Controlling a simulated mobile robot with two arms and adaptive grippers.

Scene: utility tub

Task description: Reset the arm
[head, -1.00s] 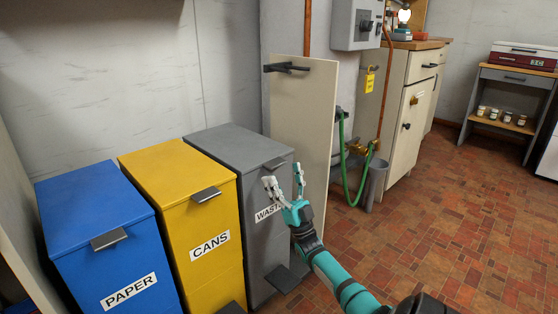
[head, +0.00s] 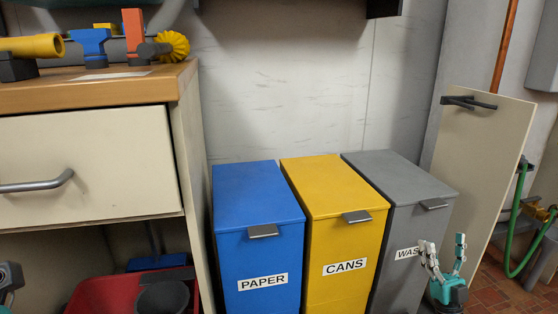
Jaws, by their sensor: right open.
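Most of the right arm is below the frame. A small dark and teal piece at the lower left edge may be part of my left arm; the left gripper's fingers do not show.
A blue PAPER bin (head: 255,195) and a yellow CANS bin (head: 332,185) stand left of the grey bin, lids shut. A workbench (head: 85,168) with a drawer is at the left, a red tub (head: 95,295) under it. A pale panel (head: 478,170) and green hose (head: 517,200) are at the right.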

